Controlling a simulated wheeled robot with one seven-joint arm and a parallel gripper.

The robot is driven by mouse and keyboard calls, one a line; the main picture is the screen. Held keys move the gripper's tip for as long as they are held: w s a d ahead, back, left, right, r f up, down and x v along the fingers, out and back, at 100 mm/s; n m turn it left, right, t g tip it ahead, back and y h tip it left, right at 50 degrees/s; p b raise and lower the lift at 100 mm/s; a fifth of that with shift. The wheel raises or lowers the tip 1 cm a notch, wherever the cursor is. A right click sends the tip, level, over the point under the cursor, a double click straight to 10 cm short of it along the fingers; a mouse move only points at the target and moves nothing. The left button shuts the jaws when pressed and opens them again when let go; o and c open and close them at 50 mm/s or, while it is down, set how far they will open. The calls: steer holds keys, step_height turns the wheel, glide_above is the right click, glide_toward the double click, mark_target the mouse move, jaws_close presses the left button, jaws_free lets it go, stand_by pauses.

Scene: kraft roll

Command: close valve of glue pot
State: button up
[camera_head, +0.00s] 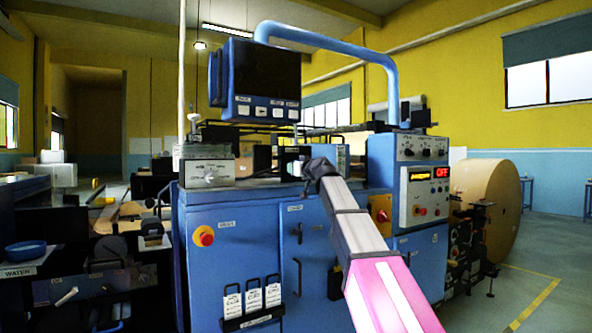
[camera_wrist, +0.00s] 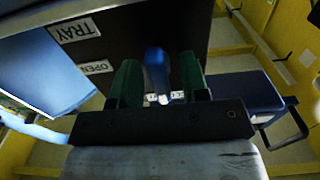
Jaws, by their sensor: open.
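In the wrist view my gripper (camera_wrist: 160,66) shows two green fingers, open. A blue lever-like handle (camera_wrist: 155,62) lies between them, with a gap visible on its right; whether either finger touches it I cannot tell. It stands before a dark panel (camera_wrist: 150,35) with upside-down labels reading TRAY (camera_wrist: 76,29) and OPEN (camera_wrist: 96,67). Another label beside the handle is partly hidden. In the head view my arm reaches to the blue machine's (camera_head: 245,240) top; the fingers and the handle are hidden there. I cannot make out for certain which part is the glue pot.
A grey metal block (camera_head: 208,173) and a screen box (camera_head: 262,80) are on the machine, left of and above my arm. A blue pipe (camera_head: 345,46) arches overhead. A large kraft roll (camera_head: 492,205) stands right. Open floor lies at the far right.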

steer(key=v, duration=1)
steer(key=shift+s+d, duration=0.25)
steer(key=shift+s, duration=0.05)
steer(key=s+d+f+m+g+h, duration=0.1)
steer(key=d+f+m+g+h, duration=0.15)
steer(key=f, duration=1.65)
steer(key=s+d+f+m+g+h, duration=0.15)
steer(key=d+f+g, duration=0.25)
steer(key=f, duration=1.5)
steer(key=s+d+f+m+g+h, duration=0.1)
steer(key=s+d+f+g+h, duration=0.1)
steer(key=s+f, duration=0.5)
steer(key=s+d+f+m+g+h, duration=0.1)
steer(key=s+d+f, duration=0.4)
steer(key=f, duration=0.9)
steer(key=s+d+f+m+g+h, duration=0.1)
steer(key=s+d+f+g+h, duration=0.2)
steer(key=s+f, duration=0.8)
steer(key=shift+d+g, duration=0.6)
steer(key=shift+g, duration=0.65)
